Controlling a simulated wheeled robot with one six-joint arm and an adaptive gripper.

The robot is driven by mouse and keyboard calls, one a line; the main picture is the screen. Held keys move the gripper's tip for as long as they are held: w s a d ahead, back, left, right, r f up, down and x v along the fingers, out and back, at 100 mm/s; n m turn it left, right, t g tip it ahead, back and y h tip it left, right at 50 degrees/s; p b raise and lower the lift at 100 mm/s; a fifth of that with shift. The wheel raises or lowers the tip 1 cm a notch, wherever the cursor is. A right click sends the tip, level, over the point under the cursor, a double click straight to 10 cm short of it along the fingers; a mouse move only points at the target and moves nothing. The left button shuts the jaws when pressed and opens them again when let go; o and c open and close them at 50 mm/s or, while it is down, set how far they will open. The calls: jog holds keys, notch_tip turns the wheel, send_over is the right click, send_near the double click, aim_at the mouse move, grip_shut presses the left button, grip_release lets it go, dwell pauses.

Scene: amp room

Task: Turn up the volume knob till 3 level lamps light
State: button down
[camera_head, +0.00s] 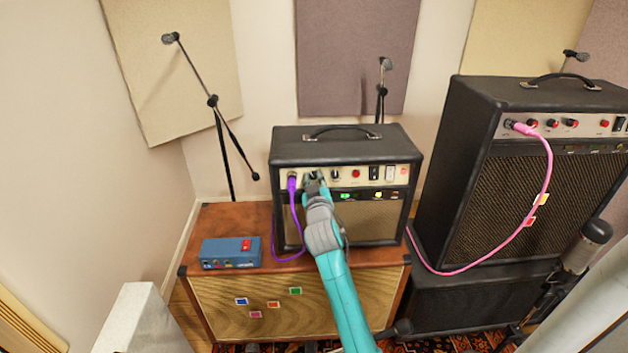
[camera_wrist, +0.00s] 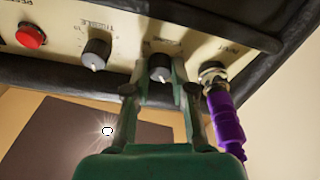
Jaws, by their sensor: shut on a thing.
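The small black amp (camera_head: 340,142) stands on a wooden cabinet, its cream control panel facing me. My gripper (camera_head: 314,182) reaches the panel's left part, just right of the purple plug (camera_head: 292,184). In the wrist view my gripper (camera_wrist: 160,88) has its two fingers on either side of a dark knob (camera_wrist: 159,68) between the input jack and the treble knob (camera_wrist: 95,54); it is shut on that knob, whose label is partly hidden.
The purple plug (camera_wrist: 226,122) is close beside my gripper in the wrist view. A blue pedal box (camera_head: 230,252) sits left on the cabinet (camera_head: 210,225). A large amp (camera_head: 520,190) with a pink cable stands right. A mic stand (camera_head: 222,130) is behind left.

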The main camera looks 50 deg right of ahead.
jog(key=m+g+h, duration=0.1)
jog(key=m, duration=0.4)
jog(key=shift+w+m, duration=0.1)
jog(key=shift+m, duration=0.6)
jog(key=c, duration=1.2)
grip_release()
jog(key=shift+c, duration=0.2)
jog(key=v, duration=1.2)
jog(key=shift+a, duration=0.2)
jog(key=shift+w+r, duration=0.1)
